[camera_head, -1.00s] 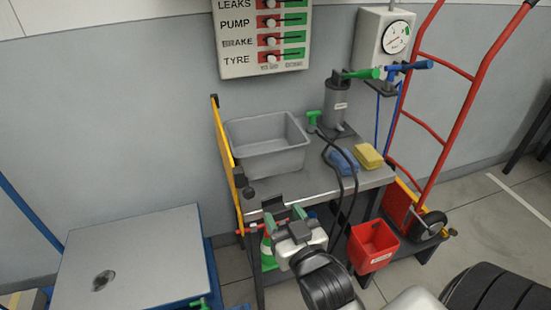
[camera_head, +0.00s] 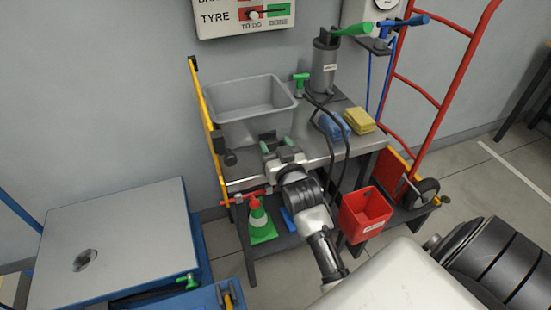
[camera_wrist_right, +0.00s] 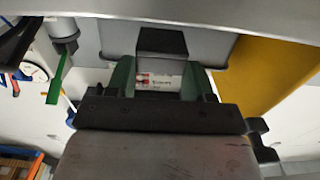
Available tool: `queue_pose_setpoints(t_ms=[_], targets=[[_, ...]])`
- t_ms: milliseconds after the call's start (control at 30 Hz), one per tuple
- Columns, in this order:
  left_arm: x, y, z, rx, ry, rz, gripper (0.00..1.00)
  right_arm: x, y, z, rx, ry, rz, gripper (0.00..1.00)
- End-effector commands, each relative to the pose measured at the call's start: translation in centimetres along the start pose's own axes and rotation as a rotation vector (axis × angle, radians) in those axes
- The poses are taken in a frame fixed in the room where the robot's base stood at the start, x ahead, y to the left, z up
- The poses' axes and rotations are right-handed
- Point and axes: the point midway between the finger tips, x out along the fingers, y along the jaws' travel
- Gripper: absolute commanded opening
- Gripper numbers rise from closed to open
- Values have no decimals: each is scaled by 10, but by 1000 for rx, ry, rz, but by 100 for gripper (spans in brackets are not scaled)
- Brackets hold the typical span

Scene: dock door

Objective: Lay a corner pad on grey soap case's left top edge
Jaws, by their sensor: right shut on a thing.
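The grey open tub (camera_head: 240,128) stands on the left part of the steel bench; it is the only grey case I make out there, and its near side faces me. My right gripper (camera_head: 277,147) is shut on a small black corner pad (camera_head: 268,136), in front of the tub's near wall and above the bench's front edge. In the wrist view the black pad (camera_wrist_right: 162,43) shows beyond the green fingertips (camera_wrist_right: 160,80), with the tub's grey wall (camera_wrist_right: 205,50) behind it. I cannot tell if they touch. My left gripper is out of view.
The bench (camera_head: 318,148) also holds a dark pump (camera_head: 325,66), black hoses, a blue sponge (camera_head: 333,127) and a yellow sponge (camera_head: 358,120). A yellow upright (camera_head: 207,130) stands left of the tub. A platform (camera_head: 120,235) is at left.

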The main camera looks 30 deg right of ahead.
Motion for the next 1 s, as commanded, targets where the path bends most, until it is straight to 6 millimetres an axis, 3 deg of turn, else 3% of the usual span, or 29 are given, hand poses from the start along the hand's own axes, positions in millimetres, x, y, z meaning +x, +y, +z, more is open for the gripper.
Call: queue_pose_setpoints(t_ms=[100, 200, 633, 667, 800, 1000], targets=[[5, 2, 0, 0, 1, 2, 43, -1, 0, 22, 0, -7, 1, 30], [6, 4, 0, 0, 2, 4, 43, -1, 0, 33, 0, -5, 1, 30], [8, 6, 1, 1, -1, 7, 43, -1, 0, 39, -1, -3, 0, 30], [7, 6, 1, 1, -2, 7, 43, -1, 0, 38, -1, -3, 0, 57], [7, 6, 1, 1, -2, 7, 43, -1, 0, 38, -1, -3, 0, 78], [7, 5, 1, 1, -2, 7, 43, -1, 0, 38, -1, -3, 0, 78]])
